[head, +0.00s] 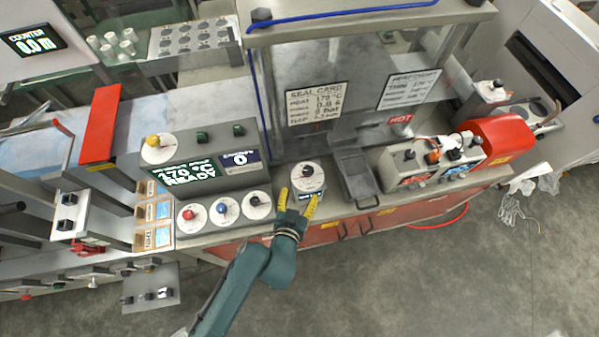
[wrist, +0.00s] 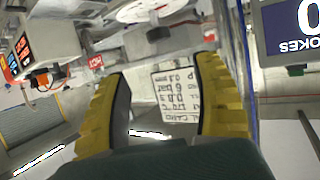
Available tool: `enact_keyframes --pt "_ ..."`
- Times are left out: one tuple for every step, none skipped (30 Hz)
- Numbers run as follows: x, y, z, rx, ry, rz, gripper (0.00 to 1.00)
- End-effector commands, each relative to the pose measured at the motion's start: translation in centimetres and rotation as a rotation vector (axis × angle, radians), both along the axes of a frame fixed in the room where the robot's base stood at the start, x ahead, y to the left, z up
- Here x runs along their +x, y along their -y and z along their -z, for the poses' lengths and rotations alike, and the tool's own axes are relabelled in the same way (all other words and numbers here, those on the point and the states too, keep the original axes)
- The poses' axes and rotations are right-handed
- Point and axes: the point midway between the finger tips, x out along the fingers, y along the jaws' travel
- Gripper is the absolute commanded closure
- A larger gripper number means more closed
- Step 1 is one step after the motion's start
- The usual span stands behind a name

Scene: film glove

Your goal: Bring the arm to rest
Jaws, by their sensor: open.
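My gripper (head: 298,200) has yellow fingers on a green arm reaching up from the bottom of the head view. The fingers are spread, with nothing held between them; they also show apart in the wrist view (wrist: 161,72). Their tips are by the front of a small box with a white dial and black knob (head: 307,176). A white dial (wrist: 150,10) shows past the fingertips at the top of the wrist view. Whether a finger touches the box I cannot tell.
Left of my gripper stands a control box (head: 205,172) with three dials in front. A grey tray (head: 356,175), a HOT sign (head: 400,120) and a red machine (head: 497,140) are to the right. Seal card (head: 317,104) is behind. Open floor (head: 430,280) lies in front.

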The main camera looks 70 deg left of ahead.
Motion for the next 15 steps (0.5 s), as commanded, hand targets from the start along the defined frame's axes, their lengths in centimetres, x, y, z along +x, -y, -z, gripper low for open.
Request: enact_keyframes --pt "0.0 0.0 0.0 0.0 0.0 0.0 0.34" --pt "0.0 0.0 0.0 0.0 0.0 0.0 0.34" --pt "0.0 0.0 0.0 0.0 0.0 0.0 0.34" --pt "0.0 0.0 0.0 0.0 0.0 0.0 0.34" --pt "0.0 0.0 0.0 0.0 0.0 0.0 0.34" --pt "0.0 0.0 0.0 0.0 0.0 0.0 0.34" --pt "0.0 0.0 0.0 0.0 0.0 0.0 0.34" --pt "0.0 0.0 0.0 0.0 0.0 0.0 0.34" --pt "0.0 0.0 0.0 0.0 0.0 0.0 0.34" --pt "0.0 0.0 0.0 0.0 0.0 0.0 0.34" --pt "0.0 0.0 0.0 0.0 0.0 0.0 0.34" --pt "0.4 0.3 -0.1 0.0 0.0 0.012 0.34" --pt "1.1 0.7 -0.5 0.004 0.005 0.031 0.34" --pt "2.1 0.9 -1.2 0.014 0.015 0.051 0.34" --pt "3.9 1.2 -2.4 0.031 0.033 0.086 0.34"
